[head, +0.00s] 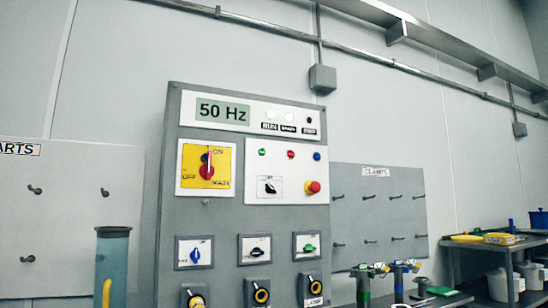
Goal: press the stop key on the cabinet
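The grey cabinet (224,268) stands upright in the middle of the head view. Its display (222,112) reads 50 Hz. A white panel holds a small green key (262,152), a red key (291,154) and a blue key (317,156) in a row. Their labels are too small to read, so I cannot confirm which is the stop key. My gripper is not in view.
A yellow plate carries a red rotary switch (207,171). Small selectors and black-and-yellow knobs (261,294) sit lower on the cabinet. A teal cylinder (112,266) stands at the lower left. Pegboards flank the cabinet. A shelf with yellow items (497,239) is at right.

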